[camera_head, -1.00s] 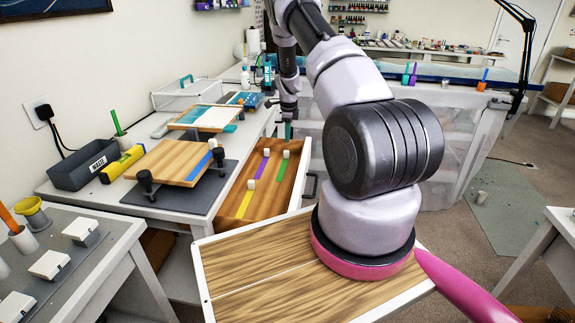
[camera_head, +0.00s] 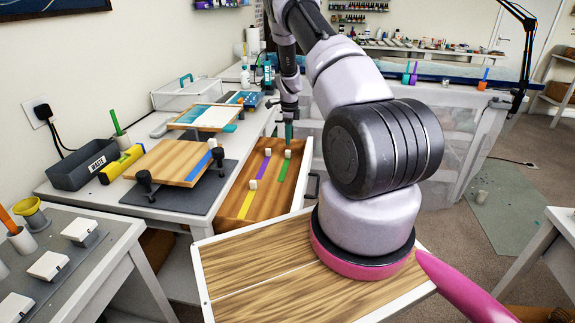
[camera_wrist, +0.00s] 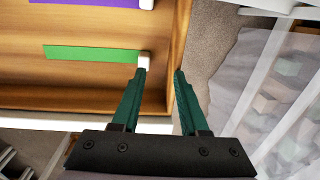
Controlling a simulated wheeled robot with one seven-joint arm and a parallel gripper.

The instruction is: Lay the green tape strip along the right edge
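The green tape strip (camera_head: 283,170) lies flat in the open wooden drawer (camera_head: 262,205), with a white tab (camera_head: 287,154) at its far end. In the wrist view the strip (camera_wrist: 90,53) and its tab (camera_wrist: 144,60) are in plain sight. My gripper (camera_head: 288,136) is just above that tab. In the wrist view its two green fingers (camera_wrist: 158,72) stand apart with nothing between them; the left fingertip is close to the tab. Whether it touches cannot be told. A wooden board (camera_head: 160,160) on a dark mat has a blue strip (camera_head: 200,167) near its right edge.
A purple strip (camera_head: 262,168) and a yellow strip (camera_head: 246,202) lie beside the green one in the drawer. Dark clamp-like posts (camera_head: 146,182) stand by the board. A grey bin (camera_head: 85,170) and yellow level (camera_head: 122,164) are left of it.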

